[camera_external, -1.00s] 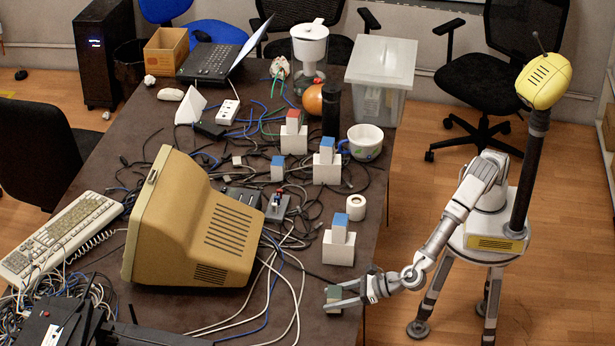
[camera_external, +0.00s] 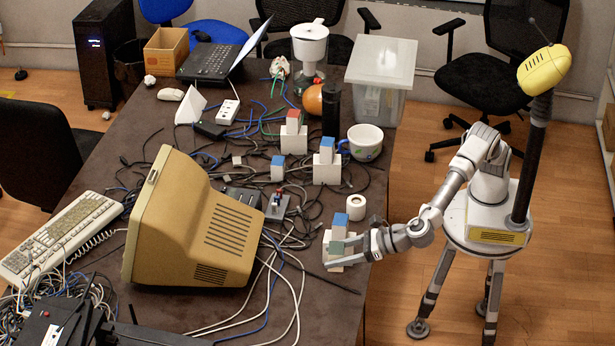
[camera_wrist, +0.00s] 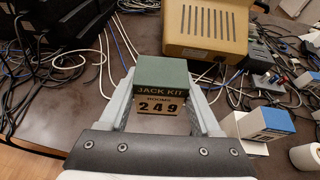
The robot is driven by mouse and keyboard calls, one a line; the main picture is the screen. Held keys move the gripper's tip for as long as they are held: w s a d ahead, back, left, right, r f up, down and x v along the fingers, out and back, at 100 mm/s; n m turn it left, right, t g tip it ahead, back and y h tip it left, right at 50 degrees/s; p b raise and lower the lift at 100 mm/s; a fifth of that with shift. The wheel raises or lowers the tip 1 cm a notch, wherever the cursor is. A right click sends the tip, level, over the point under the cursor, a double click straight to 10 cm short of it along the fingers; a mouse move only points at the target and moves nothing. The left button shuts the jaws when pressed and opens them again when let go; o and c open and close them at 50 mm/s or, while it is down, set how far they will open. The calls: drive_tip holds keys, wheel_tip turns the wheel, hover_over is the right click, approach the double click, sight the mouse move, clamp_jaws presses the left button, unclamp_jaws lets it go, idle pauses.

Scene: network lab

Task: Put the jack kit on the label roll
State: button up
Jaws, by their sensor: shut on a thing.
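The jack kit is a small green box (camera_wrist: 163,75) with a "JACK KIT" label and a "ROOMS 249" plate, held between the fingers of my gripper (camera_wrist: 162,92). In the wrist view the label roll (camera_wrist: 306,158) is cut off at the right edge.
A white box with a blue block (camera_external: 340,224) on it stands close to my gripper, left of the label roll. The beige monitor (camera_external: 200,225) stands to the left. Cables (camera_external: 280,290) lie between them. More boxes and a white cup (camera_external: 366,142) stand farther back.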

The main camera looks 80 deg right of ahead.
drive_tip(key=r, duration=0.5)
drive_tip(key=shift+w+d+r, duration=0.15)
drive_tip(key=shift+d+r, duration=0.1)
drive_tip(key=shift+d, duration=0.05)
drive_tip(key=w+d+m+h+p, duration=0.3)
drive_tip(key=w+d+h+p, duration=0.1)
drive_tip(key=d, duration=1)
drive_tip(key=s+d+m+g+h+p, duration=0.1)
drive_tip(key=s+d+m+h+p, duration=0.15)
drive_tip(key=d, duration=0.95)
drive_tip(key=s+d+m+g+h+p, duration=0.2)
drive_tip(key=d+p, duration=0.1)
drive_tip(key=d, duration=1)
drive_tip(key=s+d+m+g+h+p, duration=0.1)
drive_tip(key=s+d+m+h+p, duration=0.15)
drive_tip(key=d, duration=0.95)
drive_tip(key=b, duration=0.3)
hover_over(356, 200)
wheel_tip(356, 200, down, 12)
drive_tip(key=shift+s+f, duration=0.1)
drive_tip(key=shift+f, duration=0.1)
drive_tip(key=shift+f+b, duration=0.3)
drive_tip(key=shift+f, duration=1.7)
